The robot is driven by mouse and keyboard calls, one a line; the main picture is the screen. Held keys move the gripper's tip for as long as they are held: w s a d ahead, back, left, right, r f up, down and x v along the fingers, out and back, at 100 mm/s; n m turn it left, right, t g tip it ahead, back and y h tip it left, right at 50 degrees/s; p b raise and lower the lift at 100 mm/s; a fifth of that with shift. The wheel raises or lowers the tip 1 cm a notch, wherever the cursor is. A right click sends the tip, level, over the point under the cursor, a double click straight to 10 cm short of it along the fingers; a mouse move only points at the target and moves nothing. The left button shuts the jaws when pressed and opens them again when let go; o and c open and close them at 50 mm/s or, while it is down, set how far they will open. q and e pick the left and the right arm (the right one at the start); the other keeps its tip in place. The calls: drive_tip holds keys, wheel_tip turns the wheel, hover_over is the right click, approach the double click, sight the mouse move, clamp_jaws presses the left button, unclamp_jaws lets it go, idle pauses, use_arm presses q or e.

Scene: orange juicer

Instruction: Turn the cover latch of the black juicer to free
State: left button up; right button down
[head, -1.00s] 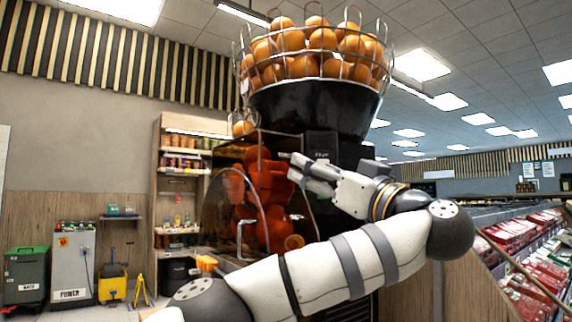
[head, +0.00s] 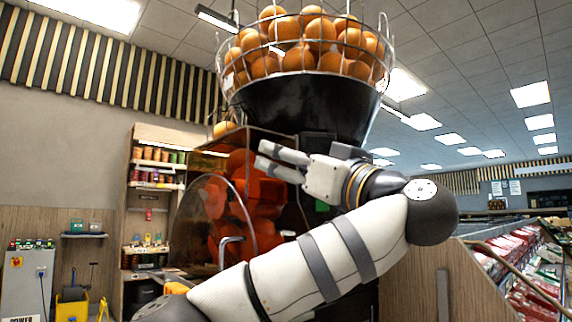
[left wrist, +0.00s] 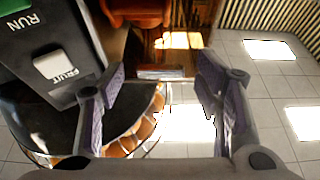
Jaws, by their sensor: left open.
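The black juicer (head: 305,105) stands in the middle of the head view, with red-orange pressing parts (head: 232,215) behind a clear curved cover (head: 188,225). My left gripper (head: 262,158) is open and empty in front of the juicer's upper body, its fingers pointing left. In the left wrist view the open fingers (left wrist: 160,70) have nothing between them. That view also shows the juicer's dark panel (left wrist: 60,35), with a green RUN button (left wrist: 18,5) and a white FRUIT button (left wrist: 62,65), beside the left finger. I cannot make out the cover latch. My right gripper is not in view.
A wire basket of oranges (head: 308,45) tops the juicer. A bent metal rod (head: 226,242) stands before the cover. Shelves (head: 150,200) stand behind at left, and a chilled counter with red packs (head: 515,265) is at right. My left arm crosses the foreground.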

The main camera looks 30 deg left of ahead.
use_arm(q)
drive_tip(key=shift+d, duration=0.1)
drive_tip(key=shift+c, duration=0.3)
drive_tip(key=c, duration=1.1)
drive_tip(key=shift+w+r+n+g, duration=0.1)
drive_tip(key=shift+n+g, duration=0.75)
drive_tip(key=shift+n, duration=0.8)
drive_tip(key=shift+s+r+n+g, duration=0.1)
drive_tip(key=shift+n+g, duration=0.7)
drive_tip(key=shift+n, duration=0.8)
drive_tip(key=shift+w+n+g, duration=0.1)
drive_tip(key=shift+n+g, duration=0.75)
drive_tip(key=shift+n, duration=0.8)
